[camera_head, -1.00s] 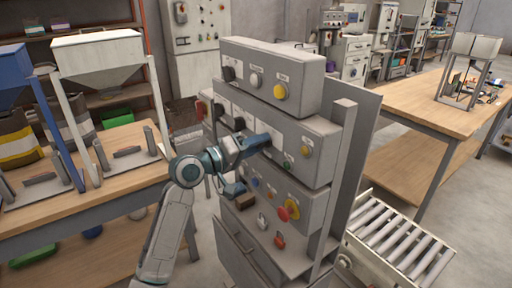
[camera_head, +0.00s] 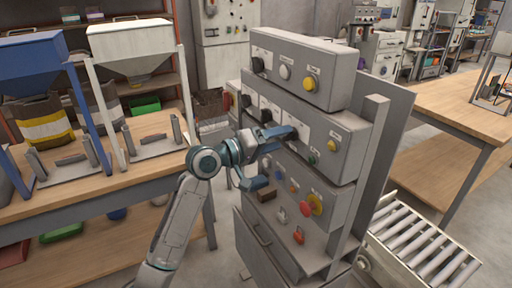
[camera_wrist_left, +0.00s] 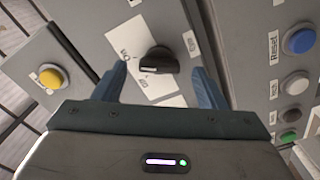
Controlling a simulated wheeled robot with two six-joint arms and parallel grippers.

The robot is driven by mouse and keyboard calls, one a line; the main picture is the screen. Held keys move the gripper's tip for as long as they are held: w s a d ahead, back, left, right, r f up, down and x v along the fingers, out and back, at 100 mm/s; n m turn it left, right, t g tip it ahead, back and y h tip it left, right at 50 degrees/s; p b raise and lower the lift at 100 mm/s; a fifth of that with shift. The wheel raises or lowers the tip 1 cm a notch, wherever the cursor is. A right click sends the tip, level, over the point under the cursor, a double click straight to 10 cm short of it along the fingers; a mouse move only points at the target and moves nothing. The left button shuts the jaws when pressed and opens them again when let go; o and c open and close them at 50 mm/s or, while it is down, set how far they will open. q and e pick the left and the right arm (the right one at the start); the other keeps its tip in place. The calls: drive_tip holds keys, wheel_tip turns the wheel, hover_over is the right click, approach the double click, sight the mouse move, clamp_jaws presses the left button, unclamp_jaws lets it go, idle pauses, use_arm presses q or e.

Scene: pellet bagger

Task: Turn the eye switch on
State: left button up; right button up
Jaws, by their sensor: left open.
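A black rotary switch (camera_wrist_left: 157,60) sits on a white label plate in the left wrist view. The small lettering is too blurred to read surely. My left gripper (camera_wrist_left: 158,72) is open, with one blue finger on each side of the knob; I cannot tell whether they touch it. In the head view my left gripper (camera_head: 280,158) is at the front of the grey control panel (camera_head: 330,150), by its middle box, and its fingers hide part of the face. My right gripper is not in view.
A yellow button (camera_wrist_left: 50,77) and a blue button marked Reset (camera_wrist_left: 299,39) flank the switch. A roller conveyor (camera_head: 425,250) stands at right, a wooden bench (camera_head: 140,180) with hoppers at left.

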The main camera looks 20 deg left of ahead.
use_arm(q)
drive_tip(key=b+v, duration=0.2)
drive_tip(key=v, duration=0.6)
drive_tip(key=shift+s+a, duration=0.25)
drive_tip(key=shift+s, duration=0.1)
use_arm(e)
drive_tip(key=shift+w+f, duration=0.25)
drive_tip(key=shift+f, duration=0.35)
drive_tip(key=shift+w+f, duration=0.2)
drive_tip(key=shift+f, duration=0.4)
use_arm(q)
drive_tip(key=shift+f, duration=0.1)
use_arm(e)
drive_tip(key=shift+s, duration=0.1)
